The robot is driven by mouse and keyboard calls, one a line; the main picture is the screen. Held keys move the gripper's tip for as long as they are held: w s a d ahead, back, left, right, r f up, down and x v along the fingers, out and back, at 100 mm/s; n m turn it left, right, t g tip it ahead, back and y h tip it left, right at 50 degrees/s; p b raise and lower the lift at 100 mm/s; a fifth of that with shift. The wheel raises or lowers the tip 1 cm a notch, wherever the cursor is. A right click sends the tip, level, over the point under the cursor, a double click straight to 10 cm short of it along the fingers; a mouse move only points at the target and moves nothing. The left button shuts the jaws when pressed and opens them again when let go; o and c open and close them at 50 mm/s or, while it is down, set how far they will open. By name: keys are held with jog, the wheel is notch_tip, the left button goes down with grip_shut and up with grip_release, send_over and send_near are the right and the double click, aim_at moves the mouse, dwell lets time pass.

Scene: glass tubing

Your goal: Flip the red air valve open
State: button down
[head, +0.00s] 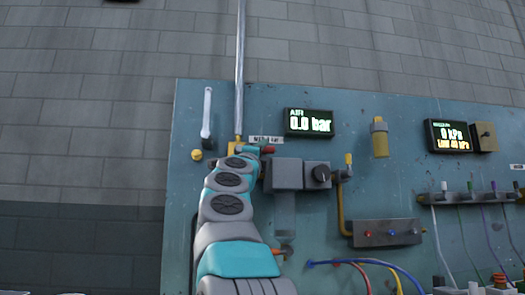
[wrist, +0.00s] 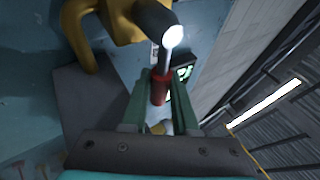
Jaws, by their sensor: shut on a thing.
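The red air valve handle (head: 268,150) shows at the end of my arm in the head view, pointing right from the yellow valve body (head: 235,146) at the foot of the vertical metal pipe. In the wrist view the red grip (wrist: 160,90) sits between the two green fingers of my gripper (wrist: 160,82), which is shut on it. A metal stem runs from the grip to a dark round hub (wrist: 160,22) on the yellow body (wrist: 118,20). My arm hides part of the valve in the head view.
The air display (head: 310,122) on the blue panel reads 0.0 bar. A second display (head: 449,136) and a row of small valves (head: 470,196) are farther right.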

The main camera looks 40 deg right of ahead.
dwell(0.3)
jog(key=shift+w+a+r+n+t+y, duration=0.1)
jog(key=shift+r+n+t+y, duration=0.2)
jog(key=shift+n+t, duration=0.5)
jog(key=shift+s+d+r+n+t+y, duration=0.1)
jog(key=shift+r+n+t+y, duration=0.2)
jog(key=shift+n+t, duration=0.5)
jog(key=shift+w+a+r+n+t+y, duration=0.1)
jog(key=shift+r+n+t+y, duration=0.3)
jog(key=shift+n, duration=0.7)
jog(key=shift+f, duration=0.2)
jog(key=c, duration=0.7)
grip_release()
jog(key=shift+h, duration=0.3)
jog(key=shift+b+v, duration=2.15)
jog(key=shift+v, duration=1.8)
jog(key=shift+r, duration=0.1)
